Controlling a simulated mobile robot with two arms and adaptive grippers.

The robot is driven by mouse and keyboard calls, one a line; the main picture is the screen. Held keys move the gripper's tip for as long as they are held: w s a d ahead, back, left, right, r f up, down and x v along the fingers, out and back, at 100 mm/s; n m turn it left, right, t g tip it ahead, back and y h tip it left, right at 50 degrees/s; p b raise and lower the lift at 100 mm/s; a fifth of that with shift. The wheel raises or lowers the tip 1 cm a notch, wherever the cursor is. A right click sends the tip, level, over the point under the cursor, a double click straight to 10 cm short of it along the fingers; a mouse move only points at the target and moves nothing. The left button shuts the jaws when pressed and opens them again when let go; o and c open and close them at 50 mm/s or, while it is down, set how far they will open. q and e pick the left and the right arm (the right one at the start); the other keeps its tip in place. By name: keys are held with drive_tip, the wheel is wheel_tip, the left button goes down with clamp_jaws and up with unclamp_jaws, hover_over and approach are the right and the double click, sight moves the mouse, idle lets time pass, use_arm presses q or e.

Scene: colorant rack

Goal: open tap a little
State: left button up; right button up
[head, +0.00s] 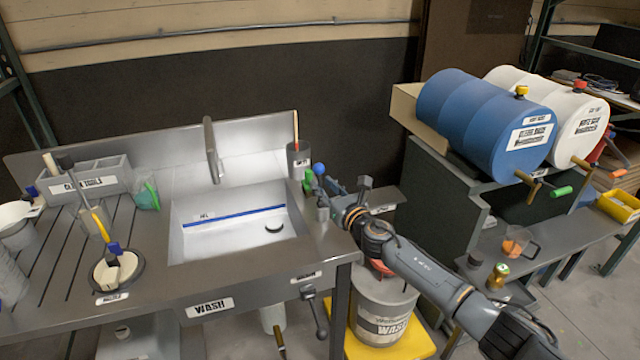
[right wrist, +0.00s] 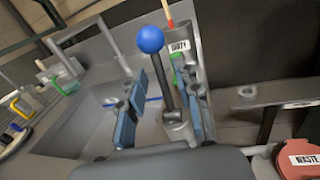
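The sink has a grey tap spout (head: 211,150) arching over its back edge. A lever with a blue ball knob (head: 319,169) stands at the sink's right side; in the right wrist view the blue knob (right wrist: 150,39) tops a dark stem that is nearly upright, leaning slightly. My right gripper (head: 343,184) is at this lever. In the right wrist view its blue-padded fingers (right wrist: 163,108) are apart, with the stem between them and visible space at the left pad. Contact with the right pad is unclear. My left gripper is out of view.
A grey holder (head: 299,160) labelled DIRTY stands close behind the lever. The sink basin (head: 185,245) holds a dark round plug. A WASTE bin (head: 383,305) stands below my right arm. Blue (head: 470,115) and white drums with their own taps are at the right.

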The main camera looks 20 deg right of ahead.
drive_tip(key=shift+x, duration=1.25)
drive_tip(key=shift+c, duration=0.4)
clamp_jaws()
